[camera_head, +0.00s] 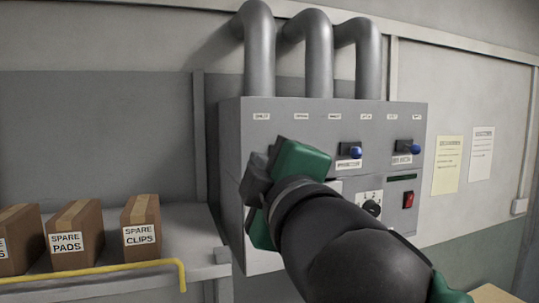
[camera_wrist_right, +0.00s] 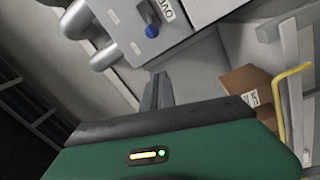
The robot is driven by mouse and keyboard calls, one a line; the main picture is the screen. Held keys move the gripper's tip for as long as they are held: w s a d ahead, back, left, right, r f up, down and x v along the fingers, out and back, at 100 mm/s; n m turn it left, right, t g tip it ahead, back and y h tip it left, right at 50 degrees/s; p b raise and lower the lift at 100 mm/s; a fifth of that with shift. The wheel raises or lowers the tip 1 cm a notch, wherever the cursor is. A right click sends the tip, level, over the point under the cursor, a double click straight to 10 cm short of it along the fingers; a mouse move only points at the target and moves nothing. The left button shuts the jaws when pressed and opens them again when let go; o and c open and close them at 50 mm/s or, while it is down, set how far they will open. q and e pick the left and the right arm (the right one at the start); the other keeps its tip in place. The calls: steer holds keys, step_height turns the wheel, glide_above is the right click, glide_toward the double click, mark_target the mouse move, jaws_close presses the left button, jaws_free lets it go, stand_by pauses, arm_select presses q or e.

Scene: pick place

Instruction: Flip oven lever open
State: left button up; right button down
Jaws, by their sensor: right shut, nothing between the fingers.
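The oven lever (camera_wrist_right: 152,31) has a round blue tip and a white label that reads partly "OVEN" in the right wrist view. In the head view my right gripper and arm appear to hide this lever. My right gripper (camera_head: 256,180) is shut and empty in front of the left part of the grey panel box (camera_head: 235,125). Its closed fingers also show in the right wrist view (camera_wrist_right: 157,91), apart from the lever in the picture. I cannot tell the depth gap. My left gripper is not in view.
Two other blue-tipped levers (camera_head: 355,152) (camera_head: 414,149), a dial (camera_head: 372,207) and a red switch (camera_head: 408,199) are on the panel. Grey pipes (camera_head: 258,50) rise above. Cardboard boxes (camera_head: 75,237) stand on the left shelf, with a yellow rail (camera_head: 100,269) in front.

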steer(key=shift+w+d, duration=0.1)
steer(key=shift+d, duration=0.1)
steer(key=p+x, duration=0.4)
steer(key=x, duration=0.6)
steer(key=d, duration=0.1)
steer(key=d+f, duration=0.1)
steer(key=d, duration=0.1)
steer(key=shift+s+d+f, duration=0.3)
steer(key=shift+w, duration=0.15)
